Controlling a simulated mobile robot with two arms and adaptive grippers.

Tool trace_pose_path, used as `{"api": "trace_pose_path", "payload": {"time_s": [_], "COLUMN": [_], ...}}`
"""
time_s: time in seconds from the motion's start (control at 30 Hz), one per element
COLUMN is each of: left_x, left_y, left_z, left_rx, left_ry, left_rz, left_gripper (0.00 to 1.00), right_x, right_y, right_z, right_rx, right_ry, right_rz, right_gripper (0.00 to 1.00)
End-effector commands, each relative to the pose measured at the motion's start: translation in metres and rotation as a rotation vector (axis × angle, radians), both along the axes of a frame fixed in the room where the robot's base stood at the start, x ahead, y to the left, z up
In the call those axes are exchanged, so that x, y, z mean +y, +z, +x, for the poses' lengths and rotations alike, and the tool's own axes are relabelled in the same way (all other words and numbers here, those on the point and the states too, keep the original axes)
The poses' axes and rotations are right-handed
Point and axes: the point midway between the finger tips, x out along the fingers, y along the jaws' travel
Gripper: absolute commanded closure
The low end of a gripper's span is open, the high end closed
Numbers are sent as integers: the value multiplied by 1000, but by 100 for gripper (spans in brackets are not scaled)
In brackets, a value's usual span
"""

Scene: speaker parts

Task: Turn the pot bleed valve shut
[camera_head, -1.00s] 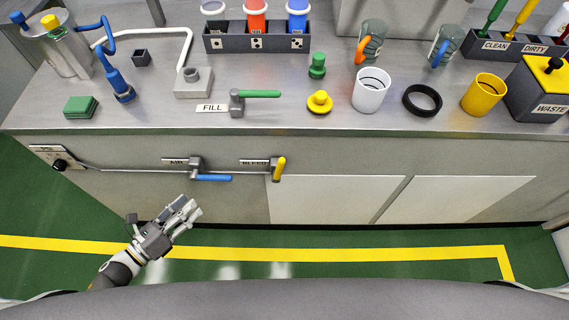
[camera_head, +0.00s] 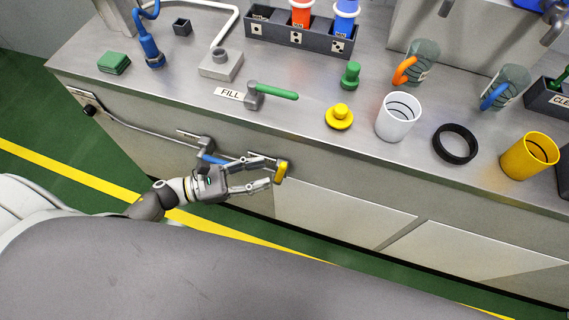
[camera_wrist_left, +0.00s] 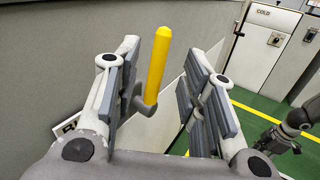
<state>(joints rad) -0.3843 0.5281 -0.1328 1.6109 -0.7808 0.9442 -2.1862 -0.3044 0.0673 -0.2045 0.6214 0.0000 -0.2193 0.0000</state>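The bleed valve has a yellow lever handle (camera_head: 281,173) on the front face of the counter. My left gripper (camera_head: 271,176) is open, with its fingertips reaching to the handle. In the left wrist view, the yellow handle (camera_wrist_left: 158,66) stands upright in the gap between the two open fingers of this gripper (camera_wrist_left: 160,88), with visible room on both sides. The grey valve stem shows behind its lower end. The bleed label is mostly hidden in the head view. What looks like my right gripper (camera_wrist_left: 283,136) shows small at the right of the left wrist view, its fingers unclear.
A blue-handled valve (camera_head: 212,159) sits just left, partly behind my left gripper. A green fill lever (camera_head: 275,91), a yellow knob (camera_head: 340,116) and a white cup (camera_head: 399,117) stand on the counter above. Flat pale panels (camera_head: 335,215) lie to the right.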

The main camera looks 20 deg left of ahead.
Motion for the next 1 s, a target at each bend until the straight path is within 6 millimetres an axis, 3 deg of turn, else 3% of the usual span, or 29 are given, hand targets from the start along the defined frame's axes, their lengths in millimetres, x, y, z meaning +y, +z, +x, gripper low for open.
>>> {"api": "trace_pose_path", "payload": {"time_s": [0.13,0.3,0.73,1.0], "left_x": [-25,-45,-53,-53], "left_y": [4,2,0,0], "left_z": [16,28,32,32], "left_rx": [-2,-1,1,1], "left_ry": [1,1,1,1], "left_rz": [-3,-3,-1,-1], "left_gripper": [62,62,62,97], "right_x": [2,-10,-18,-11], "right_y": [8,13,14,14], "right_z": [-7,-2,5,5], "right_rx": [11,4,-5,-5], "right_ry": [3,3,-2,-2], "right_rz": [2,-13,-21,-13], "right_gripper": [60,60,60,60]}}
